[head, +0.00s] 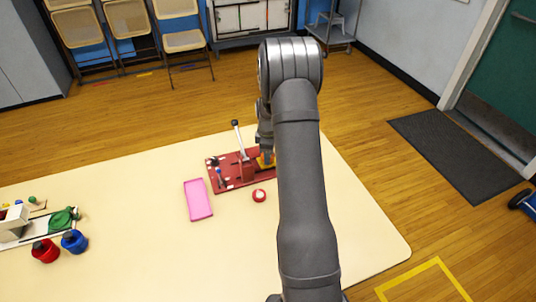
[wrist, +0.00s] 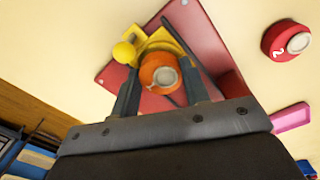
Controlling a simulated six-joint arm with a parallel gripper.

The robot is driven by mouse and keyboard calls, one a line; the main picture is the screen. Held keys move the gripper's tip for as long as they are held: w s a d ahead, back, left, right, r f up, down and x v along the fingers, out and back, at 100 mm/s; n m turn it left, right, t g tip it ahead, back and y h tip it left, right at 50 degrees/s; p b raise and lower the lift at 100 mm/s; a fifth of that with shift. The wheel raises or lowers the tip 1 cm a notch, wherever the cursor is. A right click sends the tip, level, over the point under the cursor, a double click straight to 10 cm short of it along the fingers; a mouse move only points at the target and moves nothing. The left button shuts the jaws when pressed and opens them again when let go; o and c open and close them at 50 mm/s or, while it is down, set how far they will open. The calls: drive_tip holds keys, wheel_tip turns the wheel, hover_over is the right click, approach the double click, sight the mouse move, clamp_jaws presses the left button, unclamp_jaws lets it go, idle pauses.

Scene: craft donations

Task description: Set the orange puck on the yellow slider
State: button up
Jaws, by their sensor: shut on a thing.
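The orange puck (wrist: 150,76), with a pale round centre, sits between the two fingers of my gripper (wrist: 160,82) in the wrist view. My gripper is shut on it. The yellow slider (wrist: 166,40), with a round yellow knob, shows just beyond the puck, on the red board (wrist: 205,45). I cannot tell whether puck and slider touch. In the head view my gripper (head: 266,150) is over the right part of the red board (head: 228,184), largely hidden by my arm. A bit of the yellow slider (head: 262,162) shows below it; the puck is not clear there.
A black-handled lever (head: 238,137) stands on the board. A red puck marked 2 (wrist: 284,40) lies on the table (head: 150,265), near a pink tray (head: 198,200). Red (head: 45,251) and blue (head: 74,242) cups stand far left. The table's front middle is clear.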

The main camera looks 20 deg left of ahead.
drive_tip(key=shift+r, duration=0.5)
drive_tip(key=shift+f, duration=0.8)
idle(0.6)
drive_tip(key=o, duration=0.7)
wheel_tip(320, 180, up, 11)
drive_tip(key=shift+s, duration=0.15)
idle(0.7)
drive_tip(key=shift+f, duration=0.1)
drive_tip(key=shift+f, duration=4.3)
